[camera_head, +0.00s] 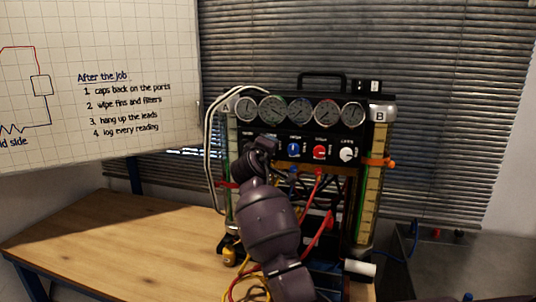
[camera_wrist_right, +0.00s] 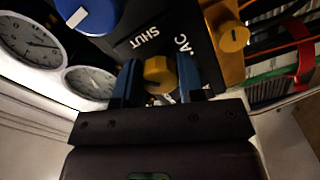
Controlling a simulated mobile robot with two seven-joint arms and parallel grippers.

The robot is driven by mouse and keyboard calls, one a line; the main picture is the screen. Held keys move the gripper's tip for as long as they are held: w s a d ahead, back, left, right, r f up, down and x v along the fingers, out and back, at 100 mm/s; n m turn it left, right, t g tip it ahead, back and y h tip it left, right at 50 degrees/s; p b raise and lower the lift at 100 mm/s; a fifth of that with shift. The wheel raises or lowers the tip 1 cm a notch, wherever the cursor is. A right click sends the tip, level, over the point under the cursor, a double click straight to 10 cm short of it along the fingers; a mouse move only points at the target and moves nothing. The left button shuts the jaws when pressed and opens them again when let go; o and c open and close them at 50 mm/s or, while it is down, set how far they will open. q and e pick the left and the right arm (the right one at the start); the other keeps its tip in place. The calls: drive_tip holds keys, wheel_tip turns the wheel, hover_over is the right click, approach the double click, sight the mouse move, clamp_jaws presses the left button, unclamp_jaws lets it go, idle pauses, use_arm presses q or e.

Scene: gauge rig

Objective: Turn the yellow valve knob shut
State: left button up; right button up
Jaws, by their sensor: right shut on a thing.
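The yellow valve knob (camera_wrist_right: 159,72) shows in the right wrist view, on a black panel beside the white word "SHUT". My right gripper (camera_wrist_right: 159,80) has its two blue fingers on either side of the knob and is shut on it. In the head view my right gripper (camera_head: 262,146) is at the left end of the knob row on the gauge rig (camera_head: 285,130), and it hides the yellow knob there. My left gripper is in neither view.
A row of several gauges (camera_head: 300,111) sits above blue (camera_head: 294,150), red (camera_head: 320,152) and white (camera_head: 347,154) knobs. Coloured hoses (camera_head: 326,228) hang in front. The wooden bench (camera_head: 120,235) is clear at left. A whiteboard (camera_head: 100,60) stands behind it.

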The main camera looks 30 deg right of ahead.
drive_tip(key=m+b, duration=0.1)
drive_tip(key=m, duration=0.2)
drive_tip(key=m+b, duration=0.1)
drive_tip(key=m, duration=0.1)
drive_tip(key=shift+f+b, duration=0.25)
drive_tip(key=shift+b, duration=0.1)
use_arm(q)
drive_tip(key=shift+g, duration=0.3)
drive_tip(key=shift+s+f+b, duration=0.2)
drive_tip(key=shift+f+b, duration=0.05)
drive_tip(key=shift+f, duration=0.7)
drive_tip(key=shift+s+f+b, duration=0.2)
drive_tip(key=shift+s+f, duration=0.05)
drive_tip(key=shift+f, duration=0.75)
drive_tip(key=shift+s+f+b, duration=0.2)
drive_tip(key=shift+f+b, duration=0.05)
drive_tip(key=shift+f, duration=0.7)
use_arm(e)
drive_tip(key=shift+r+m, duration=0.15)
drive_tip(key=shift+m, duration=1.65)
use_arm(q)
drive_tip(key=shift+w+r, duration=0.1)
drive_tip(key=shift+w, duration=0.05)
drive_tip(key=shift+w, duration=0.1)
use_arm(e)
drive_tip(key=o, duration=0.9)
drive_tip(key=shift+r, duration=0.1)
